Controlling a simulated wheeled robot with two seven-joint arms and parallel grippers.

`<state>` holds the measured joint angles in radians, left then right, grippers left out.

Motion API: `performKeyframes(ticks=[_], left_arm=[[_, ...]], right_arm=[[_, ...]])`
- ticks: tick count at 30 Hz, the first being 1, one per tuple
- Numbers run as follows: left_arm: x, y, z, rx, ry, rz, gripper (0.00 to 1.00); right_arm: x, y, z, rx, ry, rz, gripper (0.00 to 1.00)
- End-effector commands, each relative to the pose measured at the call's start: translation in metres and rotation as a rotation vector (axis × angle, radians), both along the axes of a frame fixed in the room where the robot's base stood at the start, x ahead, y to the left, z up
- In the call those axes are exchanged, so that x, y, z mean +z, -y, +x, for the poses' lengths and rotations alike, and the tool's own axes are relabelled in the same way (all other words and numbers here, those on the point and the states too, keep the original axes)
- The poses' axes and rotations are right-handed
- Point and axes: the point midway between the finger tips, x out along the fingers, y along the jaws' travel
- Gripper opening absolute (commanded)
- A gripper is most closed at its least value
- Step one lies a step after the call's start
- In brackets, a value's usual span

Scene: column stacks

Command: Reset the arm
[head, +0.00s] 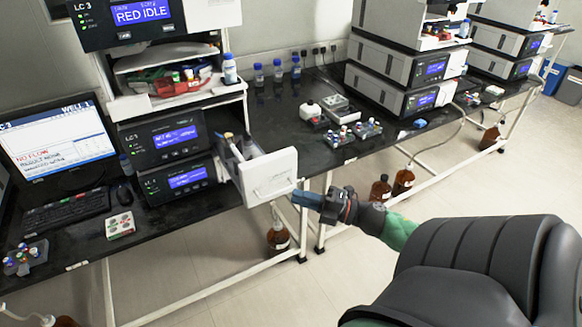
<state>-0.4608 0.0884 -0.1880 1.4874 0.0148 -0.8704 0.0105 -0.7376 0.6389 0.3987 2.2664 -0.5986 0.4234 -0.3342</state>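My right arm comes in from the lower right, with a large dark grey link and a short green section. My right gripper (308,200) is dark with a blue tip and points left at the lower right edge of a white drawer front (268,177). I cannot tell whether it touches the drawer or whether its fingers are open. The drawer is pulled out from the left instrument stack, with a bottle or column inside partly hidden by its front. My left gripper is not in view.
Instrument stacks stand at left (165,139) and back right (402,75) on black benches (280,125). A monitor (58,140) and keyboard (66,211) are at left. Vial racks (354,133) sit mid-bench. Brown bottles (403,181) stand on the floor. Open floor lies in front.

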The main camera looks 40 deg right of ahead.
Motion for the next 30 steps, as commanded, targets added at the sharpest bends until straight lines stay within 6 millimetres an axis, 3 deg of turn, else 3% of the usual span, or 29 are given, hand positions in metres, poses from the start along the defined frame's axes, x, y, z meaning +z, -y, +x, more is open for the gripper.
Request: performKeyframes(ticks=[9, 26, 30], left_arm=[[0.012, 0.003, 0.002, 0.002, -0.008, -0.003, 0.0], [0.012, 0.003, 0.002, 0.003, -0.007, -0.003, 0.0], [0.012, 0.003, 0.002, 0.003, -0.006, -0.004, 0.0]], right_arm=[[-0.001, 0.006, -0.01, 0.001, 0.0, -0.001, 0.17], [-0.001, 0.006, -0.01, 0.001, -0.005, 0.008, 0.17], [-0.003, 0.018, -0.003, -0.065, -0.042, 0.045, 0.17]])
